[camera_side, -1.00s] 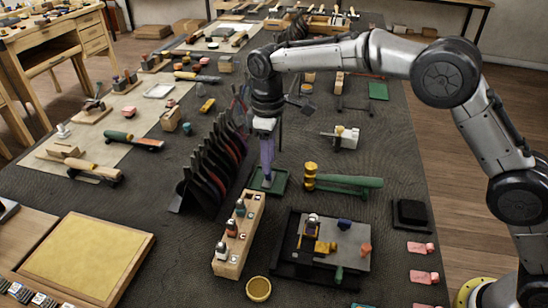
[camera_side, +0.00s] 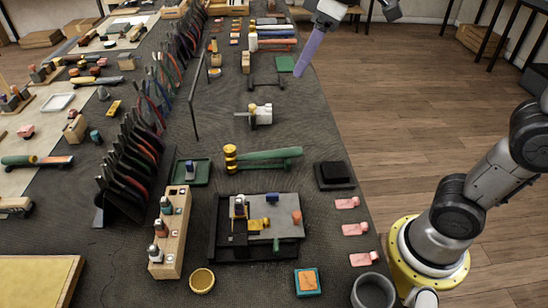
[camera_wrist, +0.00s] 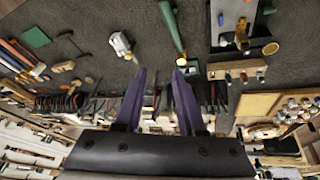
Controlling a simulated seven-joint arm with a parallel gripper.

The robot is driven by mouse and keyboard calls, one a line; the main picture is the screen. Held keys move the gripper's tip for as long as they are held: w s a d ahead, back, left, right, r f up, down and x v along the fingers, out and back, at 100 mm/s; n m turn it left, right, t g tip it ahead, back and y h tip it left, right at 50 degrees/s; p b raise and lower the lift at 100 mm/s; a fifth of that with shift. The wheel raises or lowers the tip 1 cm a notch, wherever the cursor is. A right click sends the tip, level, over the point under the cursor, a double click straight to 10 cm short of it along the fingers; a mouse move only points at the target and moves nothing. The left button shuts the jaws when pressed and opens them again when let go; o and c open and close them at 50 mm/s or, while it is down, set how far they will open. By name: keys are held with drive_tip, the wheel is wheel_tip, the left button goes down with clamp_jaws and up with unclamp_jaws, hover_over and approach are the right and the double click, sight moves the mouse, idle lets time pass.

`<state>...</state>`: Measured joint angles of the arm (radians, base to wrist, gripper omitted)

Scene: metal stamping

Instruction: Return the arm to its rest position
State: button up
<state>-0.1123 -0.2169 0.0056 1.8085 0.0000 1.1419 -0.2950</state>
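My gripper (camera_side: 310,52) is raised at the top of the side view, over the far right edge of the bench and away from the work. Only one purple finger shows clearly there. In the wrist view my gripper (camera_wrist: 160,72) has its two purple fingers apart with nothing between them. My forearm runs out of the side view, so its full pose is hidden. A small stamp (camera_side: 190,171) stands in the green tray (camera_side: 205,180), well away from my gripper.
A wooden stamp rack (camera_side: 157,262), a green-handled hammer (camera_side: 268,159), a dark stamping fixture (camera_side: 222,250) and a black block (camera_side: 333,176) are on the bench. A rack of pliers (camera_side: 122,180) stands left.

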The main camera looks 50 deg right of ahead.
drive_tip(key=s+d+f+m, duration=0.2)
drive_tip(key=s+f, duration=0.3)
drive_tip(key=s, duration=0.3)
drive_tip(key=s+d+f+m+t, duration=0.1)
drive_tip(key=s+f+m, duration=0.1)
drive_tip(key=s+f, duration=0.4)
drive_tip(key=shift+s+d+f+m, duration=0.2)
drive_tip(key=shift+s+d+m, duration=0.15)
drive_tip(key=shift+s, duration=0.7)
